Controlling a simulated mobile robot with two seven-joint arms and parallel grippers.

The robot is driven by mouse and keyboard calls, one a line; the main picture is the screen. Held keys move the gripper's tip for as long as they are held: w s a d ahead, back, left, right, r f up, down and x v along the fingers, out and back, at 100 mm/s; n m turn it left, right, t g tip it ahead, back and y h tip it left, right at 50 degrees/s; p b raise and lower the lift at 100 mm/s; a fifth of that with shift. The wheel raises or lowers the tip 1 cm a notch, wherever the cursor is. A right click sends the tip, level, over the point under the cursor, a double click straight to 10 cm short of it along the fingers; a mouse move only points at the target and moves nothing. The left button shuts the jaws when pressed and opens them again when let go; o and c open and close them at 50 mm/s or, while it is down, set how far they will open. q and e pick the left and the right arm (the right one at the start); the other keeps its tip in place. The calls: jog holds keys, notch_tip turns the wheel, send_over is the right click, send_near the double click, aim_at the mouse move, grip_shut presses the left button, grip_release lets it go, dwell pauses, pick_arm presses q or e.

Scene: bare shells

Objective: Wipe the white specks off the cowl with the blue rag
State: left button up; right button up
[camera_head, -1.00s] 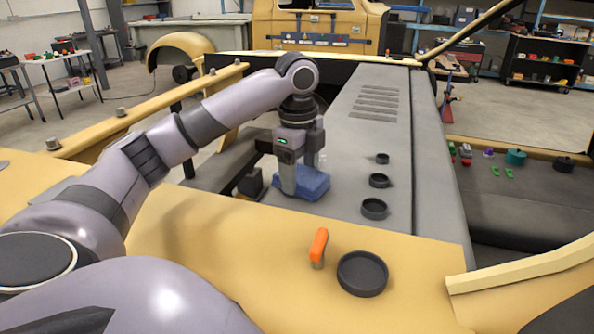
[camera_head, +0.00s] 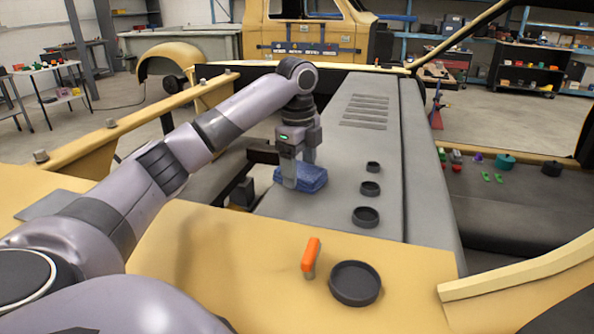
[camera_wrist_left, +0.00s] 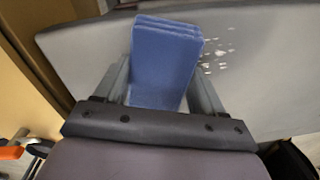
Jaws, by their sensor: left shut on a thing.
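The cowl (camera_head: 345,200) is a long grey panel that runs away from me beyond the yellow front surface. My left gripper (camera_head: 298,180) is over its left side and shut on the folded blue rag (camera_head: 312,178). In the left wrist view the blue rag (camera_wrist_left: 165,60) sits between the two fingers, with the grey cowl (camera_wrist_left: 270,70) behind it. White specks (camera_wrist_left: 218,52) lie on the cowl just right of the rag in that view. I cannot make out the specks in the head view. I cannot tell how firmly the rag touches the cowl. My right gripper is not in view.
An orange-handled item (camera_head: 311,258) and a dark round dish (camera_head: 355,283) are on the yellow surface nearer me. Small coloured parts (camera_head: 490,168) lie further right.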

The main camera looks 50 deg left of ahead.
pick_arm(q)
jog(key=shift+w+a+r, duration=0.1)
jog(key=shift+w+a, duration=0.25)
jog(key=shift+w, duration=0.3)
jog(key=shift+w+a, duration=0.3)
jog(key=shift+w, duration=0.35)
jog(key=shift+w+a+f, duration=0.1)
jog(key=shift+w+a, duration=0.35)
jog(key=shift+w, duration=0.4)
jog(key=shift+w+a+f, duration=0.1)
jog(key=shift+w+a, duration=0.4)
jog(key=shift+w, duration=0.3)
jog(key=shift+w+a, duration=0.45)
jog(key=shift+w, duration=0.4)
jog(key=shift+r, duration=0.1)
jog(key=shift+r, duration=2.9)
notch_tip(320, 180, up, 3)
